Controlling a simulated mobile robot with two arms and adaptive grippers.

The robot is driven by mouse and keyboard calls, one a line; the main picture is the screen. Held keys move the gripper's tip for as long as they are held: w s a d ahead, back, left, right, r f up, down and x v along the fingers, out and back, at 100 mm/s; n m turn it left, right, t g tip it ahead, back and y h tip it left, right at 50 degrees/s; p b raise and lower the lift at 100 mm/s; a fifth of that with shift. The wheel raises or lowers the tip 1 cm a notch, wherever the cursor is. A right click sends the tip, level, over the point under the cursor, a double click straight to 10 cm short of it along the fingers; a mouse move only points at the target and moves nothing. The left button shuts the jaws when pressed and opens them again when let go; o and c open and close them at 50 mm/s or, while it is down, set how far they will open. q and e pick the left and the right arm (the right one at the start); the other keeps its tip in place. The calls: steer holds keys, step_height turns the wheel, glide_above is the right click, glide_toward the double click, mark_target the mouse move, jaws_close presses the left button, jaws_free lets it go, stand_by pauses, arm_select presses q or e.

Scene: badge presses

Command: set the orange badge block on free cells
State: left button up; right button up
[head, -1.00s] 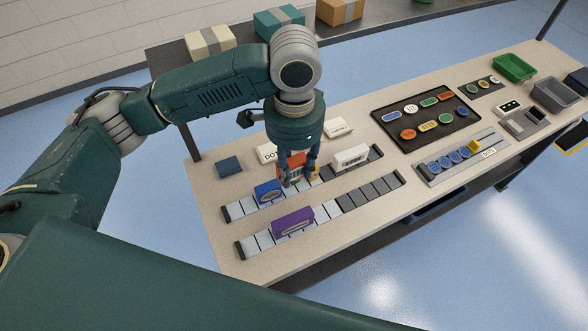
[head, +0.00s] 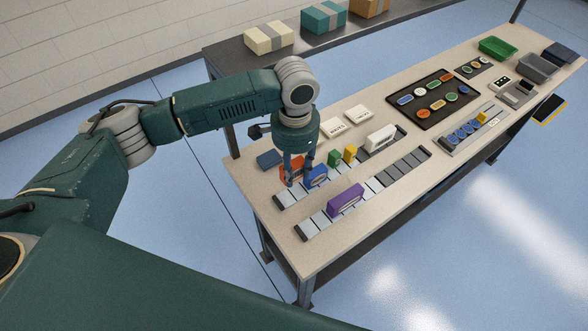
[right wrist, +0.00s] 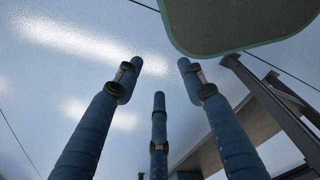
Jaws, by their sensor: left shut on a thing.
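My left gripper (head: 299,176) is shut on the orange badge block (head: 290,168), above the left end of the back rail (head: 285,199). The block is partly hidden by the fingers; whether it touches the rail I cannot tell. A blue block (head: 317,177) stands on that rail just right of it. Further along are a green block (head: 334,158), a yellow block (head: 350,153) and a white block (head: 381,139). A purple block (head: 345,198) stands on the front rail (head: 317,223). My right gripper (right wrist: 158,75) shows spread, empty blue fingers in the right wrist view.
A dark blue block (head: 270,159) and two white signs (head: 338,127) lie behind the back rail. A black tray (head: 440,115) of badges is further right, with a grey holder (head: 452,146) of blue pieces. The front rail's right part (head: 405,166) is bare.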

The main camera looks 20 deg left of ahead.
arm_select(q)
steer(key=f+b, duration=0.1)
steer(key=b, duration=0.1)
steer(key=f+b, duration=0.2)
steer(key=shift+s+a+f, duration=0.1)
steer(key=shift+s+a, duration=0.05)
steer(key=shift+a, duration=0.05)
steer(key=shift+f, duration=0.3)
step_height(320, 180, down, 3)
steer(key=shift+f+b, duration=0.35)
steer(key=shift+f, duration=0.45)
steer(key=shift+d+f, duration=0.1)
steer(key=shift+f, duration=0.2)
steer(key=o, duration=1.2)
steer(key=shift+o, duration=0.2)
